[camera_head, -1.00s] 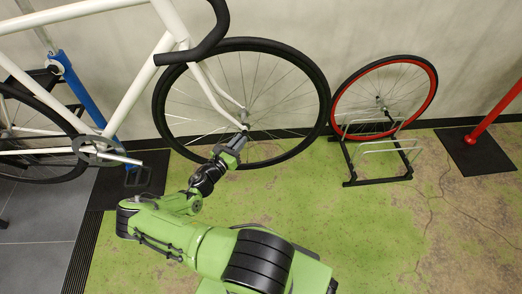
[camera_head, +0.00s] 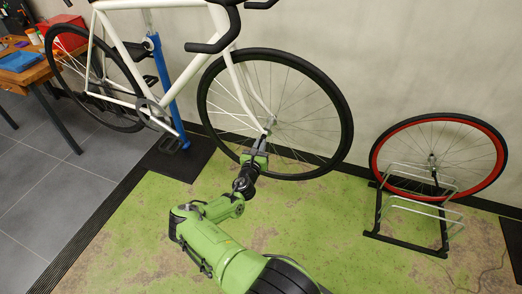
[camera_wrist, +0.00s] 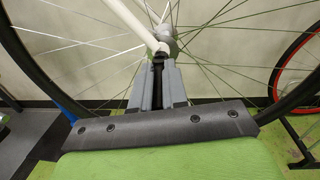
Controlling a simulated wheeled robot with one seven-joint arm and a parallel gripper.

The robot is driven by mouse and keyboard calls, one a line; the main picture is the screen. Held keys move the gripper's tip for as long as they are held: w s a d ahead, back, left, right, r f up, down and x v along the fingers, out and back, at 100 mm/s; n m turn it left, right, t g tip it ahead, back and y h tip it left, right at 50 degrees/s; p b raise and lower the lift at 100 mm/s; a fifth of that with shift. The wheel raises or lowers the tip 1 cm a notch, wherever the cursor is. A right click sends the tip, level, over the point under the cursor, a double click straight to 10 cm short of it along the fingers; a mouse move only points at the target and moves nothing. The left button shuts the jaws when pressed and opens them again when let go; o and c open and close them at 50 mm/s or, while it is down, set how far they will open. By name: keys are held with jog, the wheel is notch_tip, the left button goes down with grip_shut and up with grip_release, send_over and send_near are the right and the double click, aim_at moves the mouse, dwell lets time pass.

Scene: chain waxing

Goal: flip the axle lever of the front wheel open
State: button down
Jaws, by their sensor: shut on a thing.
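The front wheel (camera_head: 335,107) of the white bike stands upright at the wall, held in the white fork (camera_head: 242,92). Its hub and axle show at the fork's end (camera_wrist: 163,47) in the wrist view. My gripper (camera_head: 263,143) reaches up to the axle from below; in the wrist view its grey fingers (camera_wrist: 158,78) are close together just under the fork end. They are shut on a small dark part, which I take to be the axle lever (camera_wrist: 157,67). It is mostly hidden between the fingers, so its angle cannot be told.
A red-rimmed wheel (camera_head: 495,142) sits in a black floor stand (camera_head: 408,243) at the right. A blue repair stand (camera_head: 163,80) holds the bike. A wooden workbench (camera_head: 38,73) stands at the far left. The green floor (camera_head: 130,235) is mostly clear.

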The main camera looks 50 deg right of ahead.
jog(key=shift+t, duration=0.4)
jog(key=c, duration=1.4)
grip_release()
jog(key=p+v, duration=0.2)
jog(key=v, duration=0.6)
jog(key=p+v, duration=0.2)
jog(key=v, duration=0.5)
jog(key=shift+s+a+r, duration=0.15)
jog(key=shift+s+a, duration=0.1)
jog(key=shift+s, duration=0.05)
jog(key=shift+r, duration=0.1)
